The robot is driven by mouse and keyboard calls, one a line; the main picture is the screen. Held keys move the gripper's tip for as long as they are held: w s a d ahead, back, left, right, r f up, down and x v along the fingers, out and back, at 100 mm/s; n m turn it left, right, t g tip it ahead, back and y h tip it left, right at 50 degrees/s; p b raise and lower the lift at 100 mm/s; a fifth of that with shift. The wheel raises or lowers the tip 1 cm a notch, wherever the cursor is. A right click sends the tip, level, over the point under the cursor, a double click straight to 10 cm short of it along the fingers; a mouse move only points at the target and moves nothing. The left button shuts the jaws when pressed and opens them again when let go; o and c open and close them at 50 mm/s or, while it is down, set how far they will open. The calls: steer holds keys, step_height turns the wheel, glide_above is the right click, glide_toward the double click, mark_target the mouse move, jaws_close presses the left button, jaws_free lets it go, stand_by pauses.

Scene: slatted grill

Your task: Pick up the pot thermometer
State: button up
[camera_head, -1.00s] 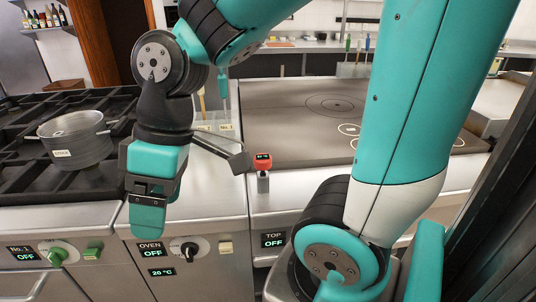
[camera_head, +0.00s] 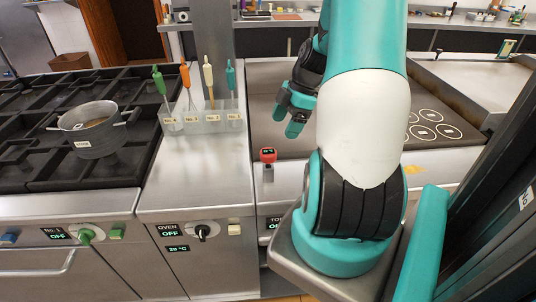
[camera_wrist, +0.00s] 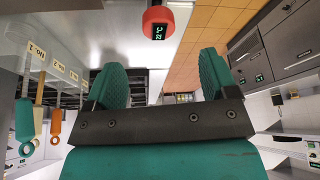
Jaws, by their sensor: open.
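A red-headed device with a small dark display (camera_head: 268,155), which looks like the pot thermometer, stands upright on a small metal piece at the front edge between the steel counter and the griddle. Its red head (camera_wrist: 158,22) shows at the top middle of the wrist view, with a digital reading. My gripper (camera_head: 288,120) is open and empty, above the griddle, up and slightly right of the red head in the head view. In the wrist view my two teal fingers (camera_wrist: 162,72) are spread apart, and the red head appears beyond them, not between them.
A rack (camera_head: 200,123) with several coloured-handled tools stands on the counter's back. A metal pot (camera_head: 93,130) sits on the black stove (camera_head: 35,165) at left. The griddle (camera_head: 262,128) lies behind the red device. The front counter (camera_head: 190,185) is clear.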

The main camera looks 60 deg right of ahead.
mark_target(269, 151)
steer(key=p+x, duration=0.1)
steer(key=x, duration=0.6)
steer(key=shift+w+f, duration=0.1)
steer(key=shift+f, duration=0.05)
steer(key=p+x, duration=0.2)
steer(key=x, duration=0.1)
steer(key=p+x, duration=0.1)
steer(key=shift+w+a, duration=0.3)
steer(key=shift+w+a+f, duration=0.1)
steer(key=shift+f, duration=0.45)
steer(key=c, duration=1)
steer(key=shift+r, duration=0.1)
step_height(269, 151, up, 20)
steer(key=b, duration=0.3)
steer(key=o, duration=0.3)
steer(key=c, duration=0.3)
